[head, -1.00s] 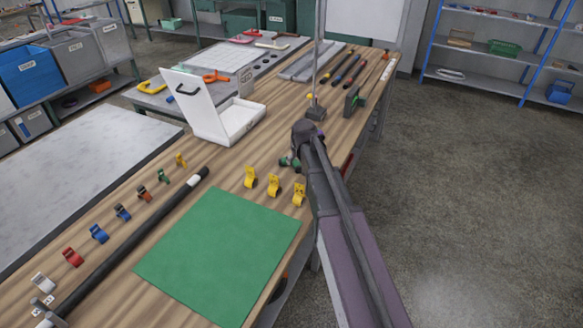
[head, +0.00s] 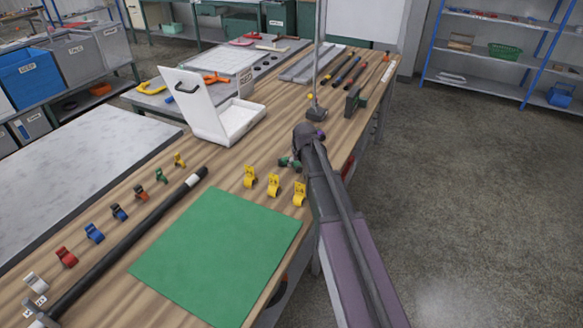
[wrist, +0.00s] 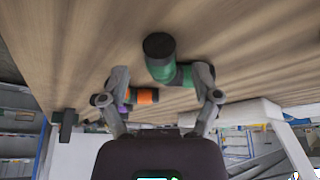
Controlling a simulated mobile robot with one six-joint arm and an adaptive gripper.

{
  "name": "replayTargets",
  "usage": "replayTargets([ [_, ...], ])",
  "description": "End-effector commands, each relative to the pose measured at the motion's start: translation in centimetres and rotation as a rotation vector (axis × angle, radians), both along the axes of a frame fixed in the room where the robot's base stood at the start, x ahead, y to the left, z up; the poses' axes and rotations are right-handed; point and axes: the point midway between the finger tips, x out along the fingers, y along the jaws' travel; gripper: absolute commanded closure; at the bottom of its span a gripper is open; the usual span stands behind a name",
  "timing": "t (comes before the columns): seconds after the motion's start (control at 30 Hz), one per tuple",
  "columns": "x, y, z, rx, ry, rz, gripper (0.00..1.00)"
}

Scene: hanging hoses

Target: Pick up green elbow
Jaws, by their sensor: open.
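The green elbow (wrist: 166,70) lies on the wooden table in the wrist view, a bent green piece with a black end. It sits between the two fingers of my gripper (wrist: 161,84), closer to the right finger. The fingers are apart; I cannot tell whether the right one touches the elbow. In the head view the green elbow (head: 284,162) shows as a small green and dark piece beside my gripper (head: 295,160), which my own wrist partly hides.
Yellow clips (head: 273,185) stand near the green mat (head: 215,255). A white open box (head: 235,122) is behind to the left, and a stand with a pole (head: 316,112) is beyond the gripper. In the wrist view an orange and purple piece (wrist: 146,96) lies farther off.

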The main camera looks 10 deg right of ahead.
Motion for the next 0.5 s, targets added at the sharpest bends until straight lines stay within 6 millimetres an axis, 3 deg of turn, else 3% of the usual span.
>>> replayTargets([
  [0.2, 0.7, 0.0, -1.8, 0.000, 0.000, 0.000, 0.20],
  [0.5, 0.8, 0.0, -2.0, 0.000, 0.000, 0.000, 0.20],
])
